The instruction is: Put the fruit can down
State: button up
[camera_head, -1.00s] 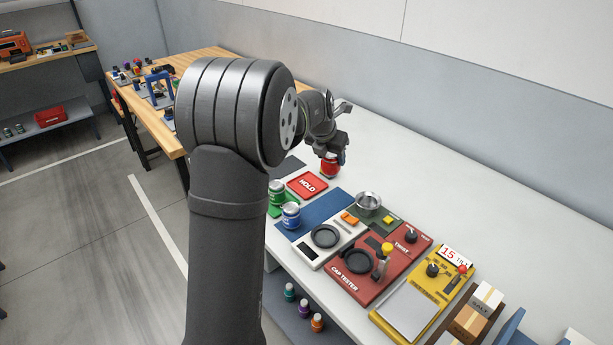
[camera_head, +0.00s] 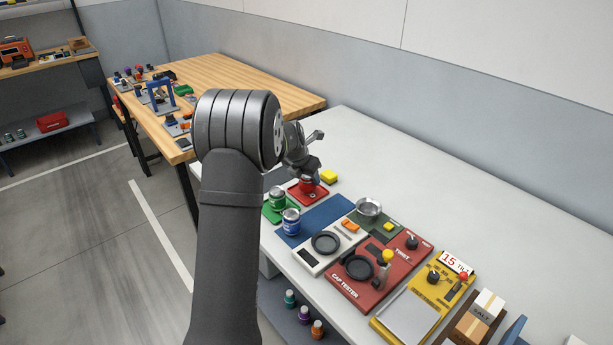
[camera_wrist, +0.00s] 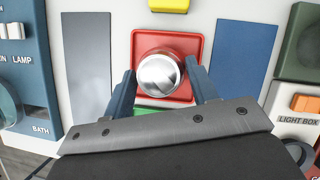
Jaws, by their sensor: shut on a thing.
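My gripper (camera_head: 309,177) is shut on a red can (camera_head: 306,185), taken to be the fruit can; no label can be read. The can is upright at the red mat (camera_head: 309,198) marked HOLD in the earlier frame. In the wrist view, its round silver lid (camera_wrist: 160,75) lies between my two fingers (camera_wrist: 162,92), over the middle of the red mat (camera_wrist: 196,42). I cannot tell whether the can's base touches the mat.
A green can (camera_head: 277,199) stands on a green mat left of the red mat. The red cap tester (camera_head: 360,290) is to the right.

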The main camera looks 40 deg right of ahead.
jog(key=o, duration=1.2)
jog(key=shift+f, duration=0.1)
jog(key=shift+c, duration=0.2)
jog(key=v, duration=1.2)
